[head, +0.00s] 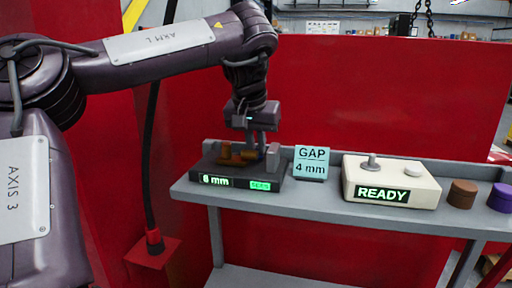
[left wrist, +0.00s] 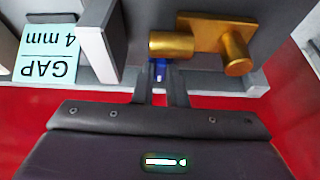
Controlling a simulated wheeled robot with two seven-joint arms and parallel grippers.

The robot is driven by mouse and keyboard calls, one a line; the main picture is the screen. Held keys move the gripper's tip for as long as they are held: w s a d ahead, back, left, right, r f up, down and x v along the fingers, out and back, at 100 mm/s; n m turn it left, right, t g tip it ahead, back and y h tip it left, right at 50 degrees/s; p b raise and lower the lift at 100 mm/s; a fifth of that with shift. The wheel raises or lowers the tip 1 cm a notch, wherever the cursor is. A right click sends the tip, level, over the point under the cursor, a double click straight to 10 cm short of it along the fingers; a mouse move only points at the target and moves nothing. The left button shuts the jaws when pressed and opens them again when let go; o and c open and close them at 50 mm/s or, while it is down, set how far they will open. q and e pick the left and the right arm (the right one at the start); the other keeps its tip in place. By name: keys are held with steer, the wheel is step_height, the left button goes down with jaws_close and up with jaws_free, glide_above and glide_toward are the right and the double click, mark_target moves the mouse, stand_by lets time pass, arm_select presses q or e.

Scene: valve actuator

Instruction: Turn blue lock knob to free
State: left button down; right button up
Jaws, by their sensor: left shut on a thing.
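My left gripper (head: 262,146) reaches down from above onto the dark valve unit at the left end of the shelf. In the left wrist view its two fingers (left wrist: 161,88) are closed on the blue lock knob (left wrist: 160,68), which shows as a small blue strip between them. Brass parts (left wrist: 222,38) lie just beyond the fingers: a cylinder, a plate and a round stub. The unit's display (head: 216,181) reads 6 mm, and a small green panel (head: 260,185) beside it is too small to read surely. My right gripper is not in view.
A card (head: 312,162) reading GAP 4 mm stands right of the unit. Farther right are a cream box (head: 391,180) reading READY, a brown cylinder (head: 462,193) and a purple one (head: 500,197). A grey block (head: 273,157) stands close to my fingers. A red wall is behind.

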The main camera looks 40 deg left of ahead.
arm_select(q)
steer(key=shift+f, duration=0.1)
stand_by(0.4)
steer(key=c, duration=1.5)
jaws_free()
steer(key=shift+o, duration=0.2)
steer(key=v, duration=0.8)
steer(key=shift+d+p, duration=0.1)
steer(key=shift+p, duration=0.3)
steer(key=shift+w, duration=0.1)
